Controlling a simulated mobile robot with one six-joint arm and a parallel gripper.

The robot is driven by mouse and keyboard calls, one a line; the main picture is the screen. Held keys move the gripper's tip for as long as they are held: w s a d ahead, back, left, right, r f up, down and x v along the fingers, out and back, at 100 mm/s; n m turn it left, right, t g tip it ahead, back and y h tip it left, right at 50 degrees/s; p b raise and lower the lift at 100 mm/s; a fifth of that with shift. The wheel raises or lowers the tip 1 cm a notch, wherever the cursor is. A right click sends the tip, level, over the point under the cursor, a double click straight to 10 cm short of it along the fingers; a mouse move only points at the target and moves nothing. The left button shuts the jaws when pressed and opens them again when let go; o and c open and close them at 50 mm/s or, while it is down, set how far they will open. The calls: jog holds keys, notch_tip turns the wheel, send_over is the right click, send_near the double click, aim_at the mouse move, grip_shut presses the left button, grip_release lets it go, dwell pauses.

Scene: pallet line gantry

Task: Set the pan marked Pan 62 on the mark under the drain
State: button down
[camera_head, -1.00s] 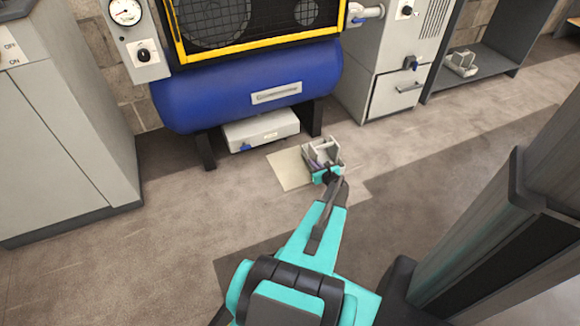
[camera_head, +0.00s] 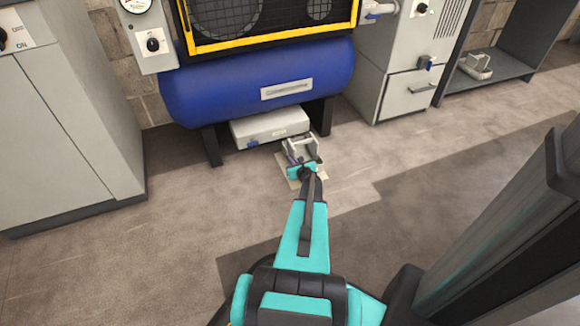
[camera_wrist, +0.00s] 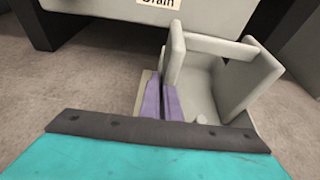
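The pan (camera_head: 301,146) is a small light-grey open tray with raised walls; it also shows in the wrist view (camera_wrist: 238,80). No number on it can be read. My gripper (camera_head: 301,164) is at its near left side. In the wrist view, its two purple fingers (camera_wrist: 160,98) are close together against the pan's left side; the exact grip point is partly hidden. The pale square mark (camera_head: 321,173) on the floor lies beneath the pan and gripper, mostly covered. A grey-white box labelled "Drain" (camera_head: 268,127) is just behind the pan. Whether the pan touches the floor cannot be told.
A blue tank (camera_head: 258,82) on dark legs stands over the drain box. A similar grey pan (camera_head: 476,66) sits on the dark shelf at right. A grey cabinet (camera_head: 62,130) stands at left. Open floor lies in front.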

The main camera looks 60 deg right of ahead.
jog(key=shift+w+a, duration=0.2)
jog(key=shift+w, duration=0.35)
jog(key=shift+f, duration=0.1)
jog(key=shift+f+b, duration=0.95)
jog(key=shift+f, duration=0.75)
jog(key=shift+f, duration=0.2)
jog(key=c, duration=2)
grip_release()
jog(key=shift+r, duration=0.2)
